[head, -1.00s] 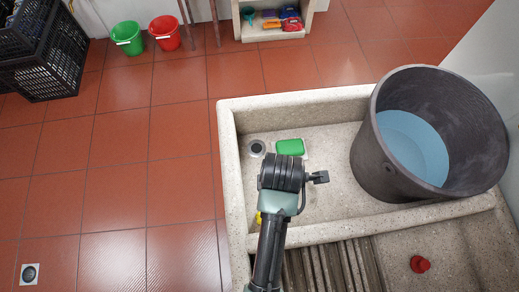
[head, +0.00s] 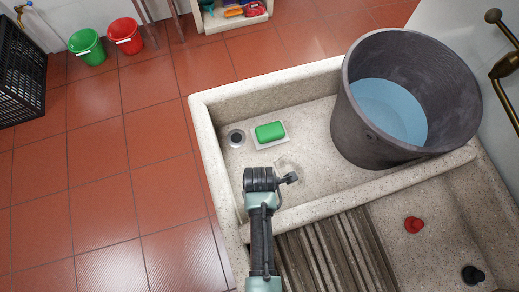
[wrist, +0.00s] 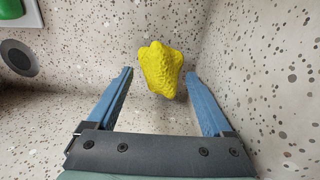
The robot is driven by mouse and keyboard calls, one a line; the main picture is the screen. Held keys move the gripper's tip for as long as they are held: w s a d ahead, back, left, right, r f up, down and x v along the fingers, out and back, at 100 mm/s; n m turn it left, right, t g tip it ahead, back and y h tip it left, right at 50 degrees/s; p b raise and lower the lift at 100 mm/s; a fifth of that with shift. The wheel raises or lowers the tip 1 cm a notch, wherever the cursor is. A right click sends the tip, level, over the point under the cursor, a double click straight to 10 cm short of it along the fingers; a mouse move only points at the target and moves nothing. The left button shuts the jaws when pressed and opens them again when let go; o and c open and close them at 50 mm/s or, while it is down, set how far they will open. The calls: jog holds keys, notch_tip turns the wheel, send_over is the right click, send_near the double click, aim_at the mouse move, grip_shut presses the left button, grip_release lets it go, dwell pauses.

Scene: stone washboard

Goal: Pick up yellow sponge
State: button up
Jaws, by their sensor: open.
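The yellow sponge (wrist: 161,69) shows in the wrist view, on the speckled stone basin floor close to the side wall. My gripper (wrist: 158,76) is open, with one blue finger to each side of the sponge in the picture. The sponge lies slightly beyond the fingertips, with a visible gap on both sides. Nothing is held. In the head view my arm reaches down into the stone basin (head: 203,125), and it hides the fingers and the sponge.
A green soap bar (head: 270,131) lies on a pale dish beside the drain (head: 236,137). A large grey bucket of water (head: 355,135) fills the basin's right side. A ribbed washboard (head: 330,250) adjoins the basin's near wall. Red (head: 413,224) and black (head: 473,275) plugs lie right.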

jog(key=shift+f, duration=1.2)
jog(key=c, duration=1.2)
notch_tip(320, 180, up, 18)
jog(key=shift+r+p, duration=0.1)
jog(key=shift+p, duration=0.85)
